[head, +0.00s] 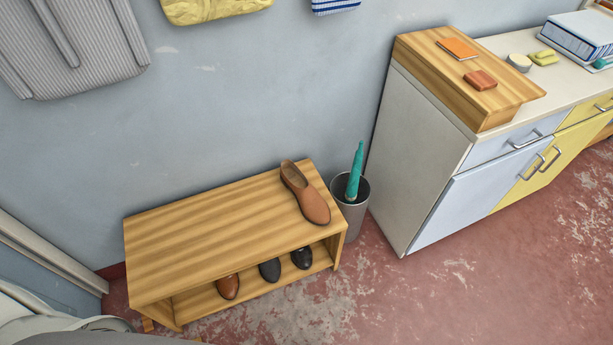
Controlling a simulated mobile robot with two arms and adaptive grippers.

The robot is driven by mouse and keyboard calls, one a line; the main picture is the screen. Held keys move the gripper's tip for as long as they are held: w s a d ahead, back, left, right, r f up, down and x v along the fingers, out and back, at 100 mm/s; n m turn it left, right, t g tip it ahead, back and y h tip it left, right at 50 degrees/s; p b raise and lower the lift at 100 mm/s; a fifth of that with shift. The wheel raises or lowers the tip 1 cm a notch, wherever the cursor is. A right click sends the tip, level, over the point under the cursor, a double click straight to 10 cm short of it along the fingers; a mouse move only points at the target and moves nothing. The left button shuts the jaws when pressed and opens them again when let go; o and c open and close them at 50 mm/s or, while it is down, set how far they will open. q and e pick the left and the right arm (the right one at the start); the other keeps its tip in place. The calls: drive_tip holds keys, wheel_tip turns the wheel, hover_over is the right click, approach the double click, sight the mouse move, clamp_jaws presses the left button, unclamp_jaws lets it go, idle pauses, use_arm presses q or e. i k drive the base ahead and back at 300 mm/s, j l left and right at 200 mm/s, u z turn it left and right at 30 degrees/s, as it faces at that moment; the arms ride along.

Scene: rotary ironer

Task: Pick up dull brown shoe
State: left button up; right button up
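A matte brown slip-on shoe (312,203) lies on top of a wooden bench (205,235), near its right end, with its toe pointing to the front right. A second, more orange-brown shoe (228,287) sits on the bench's lower shelf, with only its front part showing. Beside it on that shelf are two black shoes, one in the middle (269,270) and one at the right (301,257). Nothing touches the shoe on top. Neither of my grippers is in view.
A grey bin (351,213) holding a teal umbrella-like object (355,170) stands close to the bench's right end. A cabinet (420,165) with a wooden board (470,85) on it stands further right. The red worn floor in front is clear.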

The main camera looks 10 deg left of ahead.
sight(313, 207)
drive_tip(key=i+l+u, duration=0.2)
drive_tip(key=l, duration=0.25)
drive_tip(key=l+u, duration=0.25)
drive_tip(key=l, duration=0.2)
drive_tip(key=i+l+u, duration=0.2)
drive_tip(key=l, duration=0.3)
drive_tip(key=k, duration=0.1)
